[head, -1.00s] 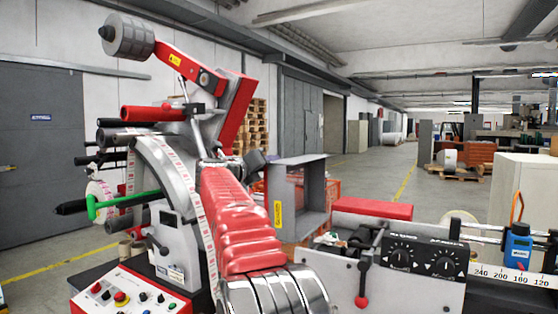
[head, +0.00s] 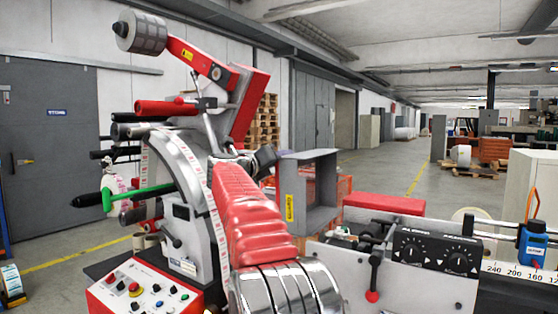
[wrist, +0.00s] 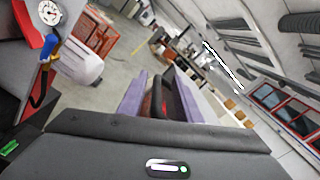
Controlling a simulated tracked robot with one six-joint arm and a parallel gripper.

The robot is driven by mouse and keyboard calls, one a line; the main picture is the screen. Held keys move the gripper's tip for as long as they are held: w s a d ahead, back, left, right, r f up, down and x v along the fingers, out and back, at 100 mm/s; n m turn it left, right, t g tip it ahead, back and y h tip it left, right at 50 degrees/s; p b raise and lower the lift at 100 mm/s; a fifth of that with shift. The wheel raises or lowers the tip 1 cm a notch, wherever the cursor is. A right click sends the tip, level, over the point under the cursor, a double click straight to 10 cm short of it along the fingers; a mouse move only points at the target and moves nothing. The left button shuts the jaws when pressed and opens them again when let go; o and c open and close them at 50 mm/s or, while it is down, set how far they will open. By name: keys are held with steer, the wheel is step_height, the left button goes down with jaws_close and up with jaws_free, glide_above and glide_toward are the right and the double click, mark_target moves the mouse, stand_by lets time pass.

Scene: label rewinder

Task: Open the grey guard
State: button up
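The grey guard (head: 322,180) is an open-sided, box-like cover with a yellow label, near the middle of the head view. Whether it is shut or partly swung is hard to tell. My red-sleeved arm rises in front of the machine, and its dark end (head: 262,158) is just left of the guard; the fingers cannot be made out there. In the wrist view my gripper (wrist: 165,82) has two lavender fingers standing apart. A dark curved bar (wrist: 158,98) shows between them with some red behind it. Whether it touches the fingers is unclear.
The label rewinder's control panel (head: 140,290) is at lower left, and a green-handled lever (head: 140,194) sticks out left. A black dial box (head: 437,250) and red block (head: 384,203) stand right of the guard. Open floor (head: 400,165) lies behind.

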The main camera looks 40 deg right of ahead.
steer(key=shift+a+f, duration=0.1)
steer(key=shift+f, duration=0.85)
steer(key=r+v, duration=0.1)
steer(key=v, duration=1.2)
steer(key=shift+a+r, duration=0.3)
steer(key=shift+r, duration=0.1)
steer(key=shift+s, duration=0.1)
steer(key=shift+c, duration=0.6)
